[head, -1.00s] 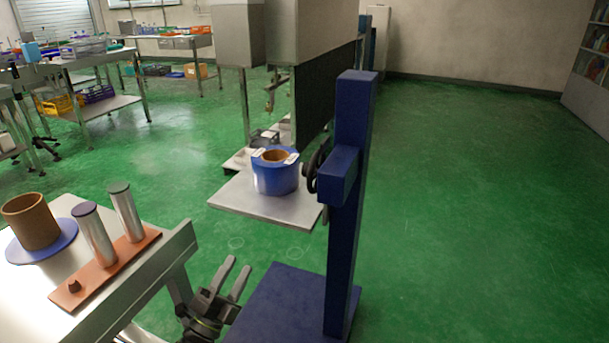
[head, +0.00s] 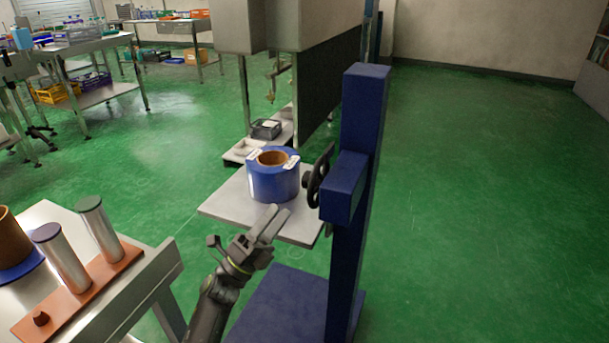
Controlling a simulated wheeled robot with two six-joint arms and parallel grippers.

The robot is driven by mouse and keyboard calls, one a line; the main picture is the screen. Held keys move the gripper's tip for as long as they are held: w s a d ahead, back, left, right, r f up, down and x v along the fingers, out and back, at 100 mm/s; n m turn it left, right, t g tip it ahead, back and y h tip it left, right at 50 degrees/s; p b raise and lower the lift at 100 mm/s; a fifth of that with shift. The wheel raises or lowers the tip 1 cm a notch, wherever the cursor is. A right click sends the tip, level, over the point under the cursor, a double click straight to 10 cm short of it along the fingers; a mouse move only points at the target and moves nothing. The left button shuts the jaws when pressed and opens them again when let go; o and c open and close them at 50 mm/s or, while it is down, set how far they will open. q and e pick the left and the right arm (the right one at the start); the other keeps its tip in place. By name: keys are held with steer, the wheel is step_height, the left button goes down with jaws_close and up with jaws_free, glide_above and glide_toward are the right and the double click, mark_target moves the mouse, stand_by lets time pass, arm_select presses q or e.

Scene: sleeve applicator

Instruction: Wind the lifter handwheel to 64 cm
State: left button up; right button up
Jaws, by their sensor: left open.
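The lifter is a blue post (head: 362,150) on a blue base (head: 285,305), with a grey platform (head: 225,200) on its left side. The black handwheel (head: 316,178) sits at the left of the post's blue block (head: 343,187), seen nearly edge-on. A blue roll with a brown core (head: 272,176) stands upright on the platform. My left gripper (head: 276,220) is open and empty, near the platform's front edge, to the lower left of the handwheel and apart from it. I see no height scale that can be read. My right gripper is out of view.
A table at the lower left (head: 150,268) bears an orange-brown board (head: 85,290) with two metal cylinders and a brown roll on a blue disc. A large grey machine (head: 310,45) stands behind the platform. Green floor is clear to the right.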

mark_target(304, 180)
arm_select(q)
steer(key=p+x, duration=0.1)
steer(key=x, duration=0.9)
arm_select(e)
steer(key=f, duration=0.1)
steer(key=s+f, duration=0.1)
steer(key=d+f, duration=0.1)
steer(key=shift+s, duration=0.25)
arm_select(q)
steer(key=c, duration=1)
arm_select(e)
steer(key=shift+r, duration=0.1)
